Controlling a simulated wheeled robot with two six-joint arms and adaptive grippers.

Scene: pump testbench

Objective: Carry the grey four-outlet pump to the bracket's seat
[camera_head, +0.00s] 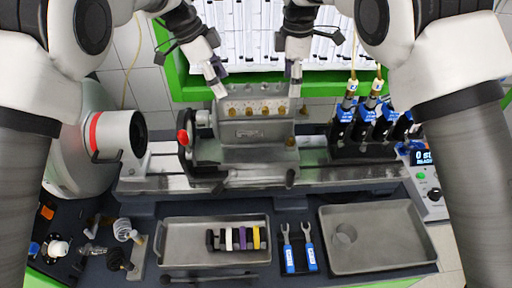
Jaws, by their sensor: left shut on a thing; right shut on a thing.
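The grey pump (252,111), a block with a row of brass outlets along its top, is at the top of the bracket in the middle of the bench. My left gripper (219,88) is shut on the pump's left end. My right gripper (294,88) is shut on its right end. The pump looks level. The grey bracket (250,154) stands on the rail directly below it in the picture. The seat is hidden by the pump and bracket front, so I cannot tell whether they touch.
A red-knobbed clamp (184,137) is left of the bracket. Blue-labelled connectors (365,120) stand right. In front are a tray (180,257) with coloured parts, blue-handled wrenches (300,255) and an almost empty tray (385,245). A green-framed rack (180,80) is behind.

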